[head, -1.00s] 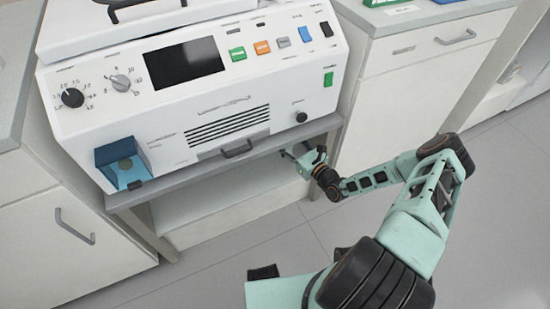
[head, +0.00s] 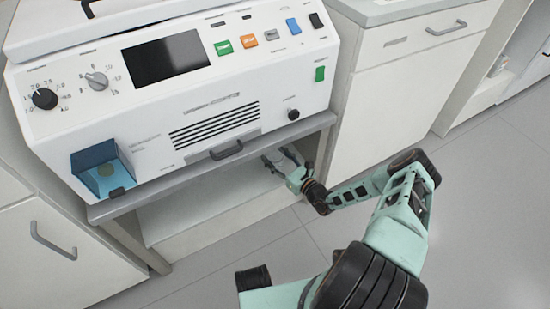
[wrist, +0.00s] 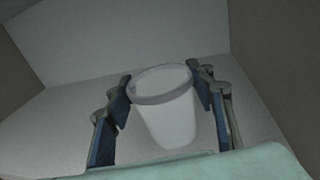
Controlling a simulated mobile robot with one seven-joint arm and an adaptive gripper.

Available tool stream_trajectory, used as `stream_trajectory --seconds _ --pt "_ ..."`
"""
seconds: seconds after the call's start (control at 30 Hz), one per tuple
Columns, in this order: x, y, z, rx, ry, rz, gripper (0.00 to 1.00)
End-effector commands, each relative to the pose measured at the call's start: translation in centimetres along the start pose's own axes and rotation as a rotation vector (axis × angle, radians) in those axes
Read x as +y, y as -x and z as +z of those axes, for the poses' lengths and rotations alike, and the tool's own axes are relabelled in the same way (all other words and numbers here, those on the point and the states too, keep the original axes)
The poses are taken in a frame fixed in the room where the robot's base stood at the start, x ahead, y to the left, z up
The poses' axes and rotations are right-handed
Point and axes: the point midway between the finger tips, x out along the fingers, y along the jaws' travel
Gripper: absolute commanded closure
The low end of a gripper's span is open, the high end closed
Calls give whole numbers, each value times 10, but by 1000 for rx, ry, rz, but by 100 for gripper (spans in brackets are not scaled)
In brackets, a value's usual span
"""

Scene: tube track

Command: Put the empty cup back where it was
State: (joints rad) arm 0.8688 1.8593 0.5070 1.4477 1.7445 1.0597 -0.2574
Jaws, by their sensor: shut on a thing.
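A pale, tapered cup (wrist: 166,122) with a thick grey rim stands between the two fingers of my gripper (wrist: 160,78) in the wrist view. My gripper is shut on it, with a dark blue pad at each side near the rim. The cup looks upright, its wider end up. Its inside cannot be made out well. In the head view, my gripper (head: 280,158) reaches into the open space below the white machine (head: 150,110). The cup is too small and pale to make out there.
The grey table edge (head: 190,182) under the machine lies just above my gripper. A white lower shelf (head: 200,215) is below it. A blue-walled recess (head: 100,172) opens at the machine's lower left. A white cabinet (head: 410,75) stands to the right.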

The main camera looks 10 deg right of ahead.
Motion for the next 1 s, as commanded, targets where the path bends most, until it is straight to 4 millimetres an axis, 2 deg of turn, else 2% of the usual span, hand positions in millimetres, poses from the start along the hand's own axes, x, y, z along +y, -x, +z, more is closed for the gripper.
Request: stream_trajectory --seconds 0.27,0.3,0.43,0.8,0.87,1.0 --pt "0 0 -2 -1 0 0 71" --pt "0 0 -2 -1 0 0 48" --pt "0 0 -1 0 0 0 34" --pt "0 0 4 -1 1 0 33" --pt "-1 7 3 1 0 -2 33" --pt "-2 33 5 1 -1 -4 33"
